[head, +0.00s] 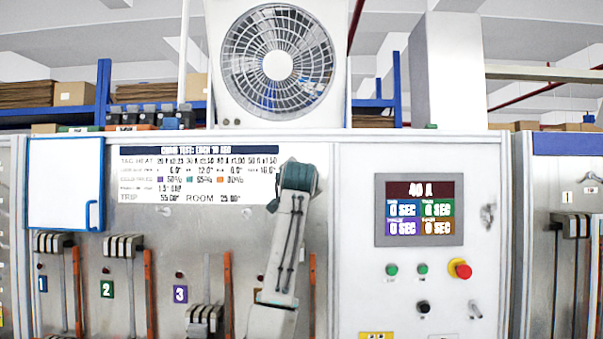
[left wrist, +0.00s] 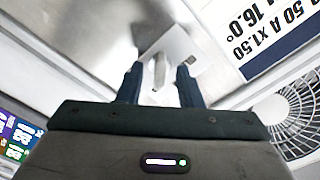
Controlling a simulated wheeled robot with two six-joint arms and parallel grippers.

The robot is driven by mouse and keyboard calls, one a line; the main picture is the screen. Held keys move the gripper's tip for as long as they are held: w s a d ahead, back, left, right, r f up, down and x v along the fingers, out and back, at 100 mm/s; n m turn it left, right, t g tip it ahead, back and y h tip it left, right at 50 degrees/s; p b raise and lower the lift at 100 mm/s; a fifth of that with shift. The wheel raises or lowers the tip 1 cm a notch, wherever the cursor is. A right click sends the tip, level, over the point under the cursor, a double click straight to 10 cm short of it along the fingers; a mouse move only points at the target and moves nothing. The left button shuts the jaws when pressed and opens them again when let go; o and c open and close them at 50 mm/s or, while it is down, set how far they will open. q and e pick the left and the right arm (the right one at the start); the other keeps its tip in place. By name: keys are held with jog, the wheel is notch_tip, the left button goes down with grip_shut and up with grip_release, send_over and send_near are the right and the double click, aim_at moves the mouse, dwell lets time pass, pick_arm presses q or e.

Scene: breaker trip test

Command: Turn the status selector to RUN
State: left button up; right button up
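In the left wrist view, a small pale lever or knob (left wrist: 160,72) stands on a light square plate (left wrist: 182,46) on the metal panel. I cannot read any label on it, so I cannot tell whether it is the status selector. My left gripper (left wrist: 159,82) is open, with one dark finger on each side of this piece; contact is unclear. In the head view my left gripper (head: 299,178) is at the poster's right end, and its arm hides the panel behind it. A black knob (head: 423,307) sits on the right control panel. My right gripper is not in view.
A display (head: 418,210) reads 40 A. Below it are green buttons (head: 392,270), a red emergency button (head: 460,268) and a metal switch (head: 475,310). Breaker levers (head: 124,246) stick out at the left. A fan (head: 278,65) stands above, over the poster (head: 190,172).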

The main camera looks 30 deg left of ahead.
pick_arm(q)
jog(key=shift+w+a, duration=0.15)
jog(key=shift+w, duration=0.1)
grip_shut()
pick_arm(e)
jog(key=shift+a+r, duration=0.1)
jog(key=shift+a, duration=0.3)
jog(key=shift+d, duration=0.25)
pick_arm(q)
jog(key=n+b, duration=0.3)
jog(key=n, duration=0.6)
jog(key=shift+n, duration=0.3)
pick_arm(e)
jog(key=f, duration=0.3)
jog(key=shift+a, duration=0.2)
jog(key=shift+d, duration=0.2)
